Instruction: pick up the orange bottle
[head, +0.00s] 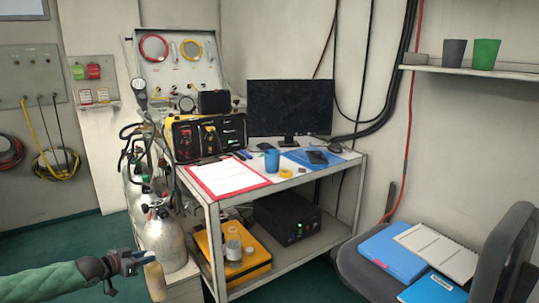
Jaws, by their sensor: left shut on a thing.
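My left gripper (146,259) is at the lower left, reaching in from the left edge on a green-sleeved arm. It is shut on a tan-orange upright cylinder (156,282), which looks like the orange bottle. The cylinder hangs at the fingertips, in front of the silver gas cylinders and the lower left of the bench. Its top is partly covered by the fingers. No other orange bottle shows clearly. My right gripper is not in view.
Silver gas cylinders (165,238) with hoses stand just behind the gripper. The bench (285,187) holds a red clipboard (228,177), a blue cup (271,160) and a monitor (289,107). A chair (506,262) with folders stands right. Green floor is open at left.

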